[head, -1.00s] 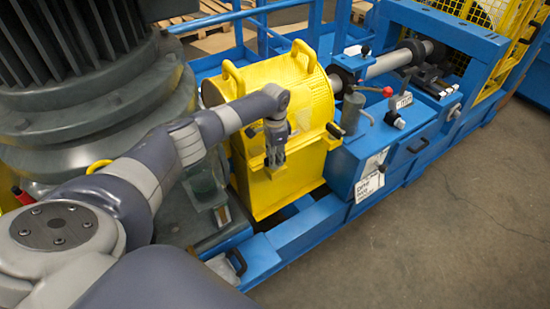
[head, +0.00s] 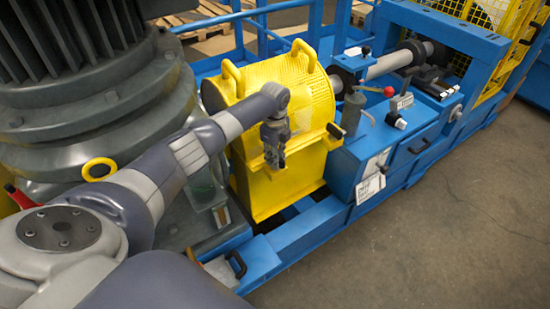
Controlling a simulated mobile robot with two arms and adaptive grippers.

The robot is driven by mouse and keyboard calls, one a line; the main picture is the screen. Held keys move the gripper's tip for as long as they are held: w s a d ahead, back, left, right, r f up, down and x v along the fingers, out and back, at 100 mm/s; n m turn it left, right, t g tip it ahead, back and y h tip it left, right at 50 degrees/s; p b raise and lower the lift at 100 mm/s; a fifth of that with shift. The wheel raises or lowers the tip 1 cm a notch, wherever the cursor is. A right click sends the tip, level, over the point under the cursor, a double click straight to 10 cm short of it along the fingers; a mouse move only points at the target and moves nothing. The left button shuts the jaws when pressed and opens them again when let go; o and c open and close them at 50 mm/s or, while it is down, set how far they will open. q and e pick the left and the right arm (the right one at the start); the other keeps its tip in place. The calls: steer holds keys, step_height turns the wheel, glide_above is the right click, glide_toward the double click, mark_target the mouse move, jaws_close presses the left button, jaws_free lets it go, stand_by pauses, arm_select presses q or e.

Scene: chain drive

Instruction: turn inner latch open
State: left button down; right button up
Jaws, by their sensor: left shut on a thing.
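The yellow perforated guard (head: 312,105) stands in the middle of the head view, on a yellow box base (head: 290,190), with two yellow loop handles on top. My left gripper (head: 276,163) is at the guard's near side, pointing down, at the seam between cover and base. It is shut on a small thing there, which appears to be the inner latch. The latch is hidden by the fingers, so its angle cannot be told. A dark latch-like knob (head: 336,131) shows at the guard's right edge, apart from the gripper. My right gripper is not in view.
A grey finned motor (head: 90,90) stands close to the left of my arm. A blue bench (head: 375,150) with a red-knobbed lever (head: 389,91) and a shaft (head: 390,65) lies right of the guard. Floor at the lower right is clear.

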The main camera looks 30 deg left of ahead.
arm_select(q)
steer(key=shift+m, duration=2.1)
steer(key=c, duration=1.6)
jaws_free()
steer(key=shift+o, duration=0.2)
step_height(320, 180, up, 12)
steer(key=shift+d+f, duration=0.1)
